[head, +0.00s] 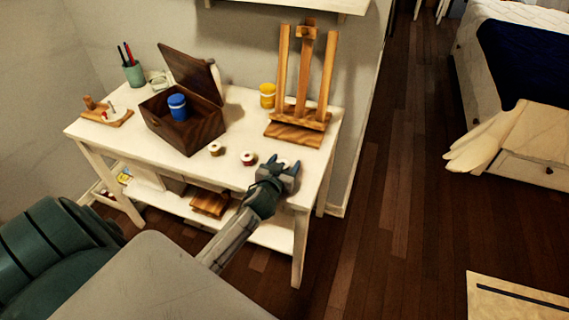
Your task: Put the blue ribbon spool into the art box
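The art box (190,133) is a dark brown wooden box with its lid raised, on the white table. A blue jar-like cylinder with a pale band (177,106) stands in it. My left gripper (283,165) is at the table's front right, its bluish fingers apart on either side of a small pale-topped spool (284,162). The fingers hide most of that spool, so I cannot tell its ribbon colour or whether they touch it. Left of it stand a red ribbon spool (248,159) and an olive-gold one (216,149). My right gripper is not in view.
On the white table (200,174), a wooden easel (298,133) and a yellow jar (267,95) stand behind my gripper. A pencil cup (134,75) and small wooden tray (107,117) are at the left. The table top between box and spools is mostly clear.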

